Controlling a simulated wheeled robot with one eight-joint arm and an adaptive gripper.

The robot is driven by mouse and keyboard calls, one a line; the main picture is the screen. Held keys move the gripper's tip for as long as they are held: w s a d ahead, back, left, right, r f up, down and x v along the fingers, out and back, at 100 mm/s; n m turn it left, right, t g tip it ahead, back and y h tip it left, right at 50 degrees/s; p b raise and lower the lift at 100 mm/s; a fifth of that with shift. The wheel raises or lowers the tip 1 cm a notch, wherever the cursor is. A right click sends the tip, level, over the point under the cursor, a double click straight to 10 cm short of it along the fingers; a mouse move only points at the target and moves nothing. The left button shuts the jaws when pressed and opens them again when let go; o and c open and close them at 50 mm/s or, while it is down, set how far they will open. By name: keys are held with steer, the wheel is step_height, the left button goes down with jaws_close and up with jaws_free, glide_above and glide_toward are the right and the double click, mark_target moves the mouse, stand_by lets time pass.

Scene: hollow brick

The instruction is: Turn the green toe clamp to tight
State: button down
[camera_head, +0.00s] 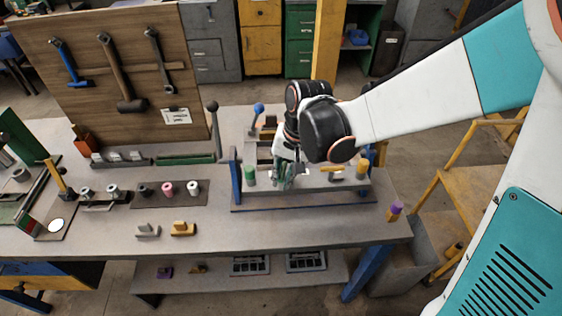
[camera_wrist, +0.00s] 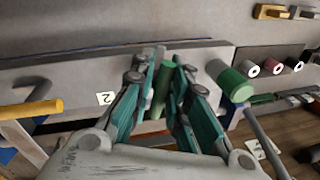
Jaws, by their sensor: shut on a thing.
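My gripper (camera_head: 284,181) reaches down to the front of the grey fixture bar on the bench. In the wrist view my gripper (camera_wrist: 166,75) has its two teal fingers closed on a green bar (camera_wrist: 162,90), which looks like the green toe clamp's handle. It stands between the fingers, slightly tilted. In the head view the fingers hide most of that clamp, and its tight or loose mark cannot be read. A separate thick green cylinder (camera_wrist: 236,84) sits beside the fingers on the bar; it also shows in the head view (camera_head: 250,175), left of my gripper.
A yellow cylinder (camera_head: 361,168) stands at the right of the grey fixture bar (camera_head: 315,183). A blue-knobbed lever (camera_head: 258,109) rises behind it. A yellow rod (camera_wrist: 35,109) and a "2" label (camera_wrist: 104,98) show in the wrist view.

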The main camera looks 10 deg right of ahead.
steer(key=shift+w+n, duration=0.1)
steer(key=shift+n, duration=1.3)
steer(key=shift+g, duration=0.3)
steer(key=c, duration=1.8)
jaws_free()
steer(key=shift+o, duration=0.6)
steer(key=shift+a+f, duration=0.1)
steer(key=shift+a, duration=0.15)
steer(key=shift+d, duration=0.1)
steer(key=shift+d, duration=0.1)
step_height(320, 180, up, 12)
steer(key=d, duration=0.2)
steer(key=shift+s+d, duration=0.1)
steer(key=shift+s, duration=0.1)
